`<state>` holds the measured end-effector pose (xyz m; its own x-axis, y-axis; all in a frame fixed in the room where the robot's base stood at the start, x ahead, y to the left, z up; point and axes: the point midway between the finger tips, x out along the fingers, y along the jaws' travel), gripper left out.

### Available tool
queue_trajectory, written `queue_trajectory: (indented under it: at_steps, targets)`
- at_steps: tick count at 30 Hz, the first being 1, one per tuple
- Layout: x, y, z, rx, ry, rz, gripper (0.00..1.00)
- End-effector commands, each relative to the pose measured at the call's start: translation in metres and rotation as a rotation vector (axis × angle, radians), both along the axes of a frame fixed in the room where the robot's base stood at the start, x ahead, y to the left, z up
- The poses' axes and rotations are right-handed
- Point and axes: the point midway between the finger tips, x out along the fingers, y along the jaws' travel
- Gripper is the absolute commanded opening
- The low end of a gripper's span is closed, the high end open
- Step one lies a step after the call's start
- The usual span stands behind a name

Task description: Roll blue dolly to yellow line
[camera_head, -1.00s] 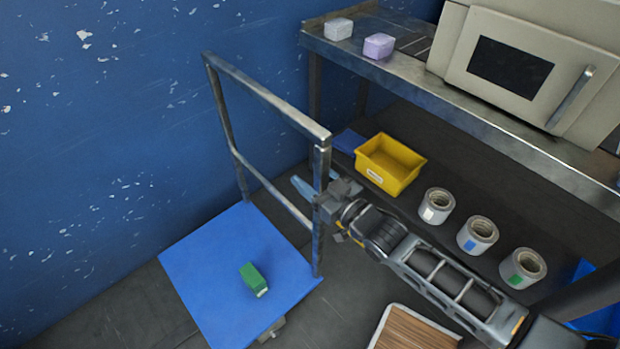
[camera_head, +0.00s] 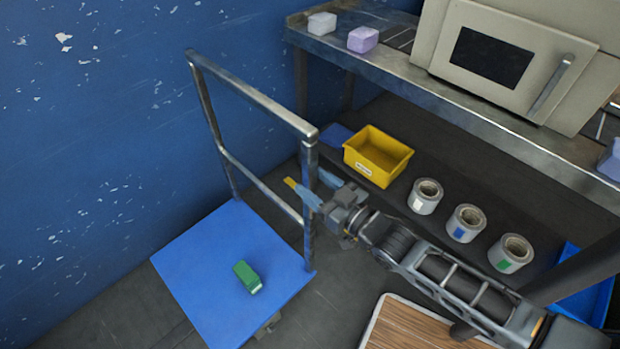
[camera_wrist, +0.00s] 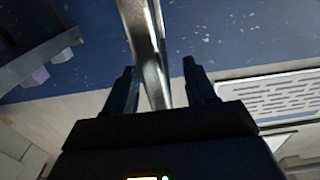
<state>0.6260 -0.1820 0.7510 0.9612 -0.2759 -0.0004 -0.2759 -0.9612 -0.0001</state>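The blue dolly (camera_head: 215,255) stands on the dark floor at lower left in the head view, beside the blue wall. Its metal handle frame (camera_head: 255,106) rises at the back. My gripper (camera_head: 312,183) is at the frame's right upright, about midway up. In the wrist view, a metal post (camera_wrist: 146,45) runs up from between the two open fingers (camera_wrist: 160,85), with gaps visible at the sides. Contact with the post cannot be made out. A small green block (camera_head: 247,277) lies on the dolly deck. No yellow line shows.
On the lower shelf are a yellow bin (camera_head: 378,157) and several grey rolls (camera_head: 465,223). A wooden-topped item (camera_head: 415,325) stands at the bottom, right of the dolly.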

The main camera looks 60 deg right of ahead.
Motion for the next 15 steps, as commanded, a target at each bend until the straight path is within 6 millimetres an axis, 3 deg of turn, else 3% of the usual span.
queue_trajectory:
  at_steps: [15]
  targets:
    - [-0.032, 0.009, 0.001, 0.000, 0.000, -0.001, 0.55]
